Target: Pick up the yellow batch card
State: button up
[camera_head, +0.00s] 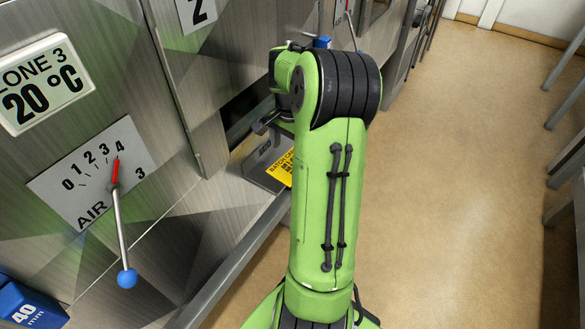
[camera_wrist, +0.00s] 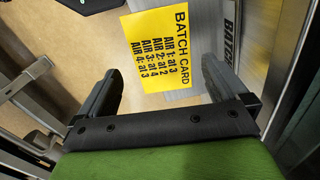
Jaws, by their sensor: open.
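The yellow batch card (camera_wrist: 160,45) shows in the wrist view with black print listing AIR 1 to AIR 4 settings. In the head view the card (camera_head: 281,170) lies against a grey metal holder, partly hidden by my green arm. My gripper (camera_wrist: 160,82) is open, with one dark finger to each side of the card's lower part in the wrist view. Nothing is held. I cannot tell whether the fingers touch the card. In the head view the gripper's fingers are mostly hidden by the arm.
A grey holder plate (camera_head: 262,165) sits at the dryer's side. The steel dryer panel has an AIR dial (camera_head: 95,175), a lever with a blue knob (camera_head: 127,278) and a ZONE 3 display (camera_head: 43,84). Open tan floor (camera_head: 455,170) lies right of my arm, with grey table legs beyond.

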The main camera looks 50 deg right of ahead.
aim_at(282, 171)
notch_tip(282, 171, down, 5)
jog(key=shift+d+r+b, duration=0.1)
jog(key=shift+d+b, duration=0.05)
jog(key=shift+b, duration=0.85)
jog(key=shift+r, duration=0.1)
jog(key=c, duration=0.8)
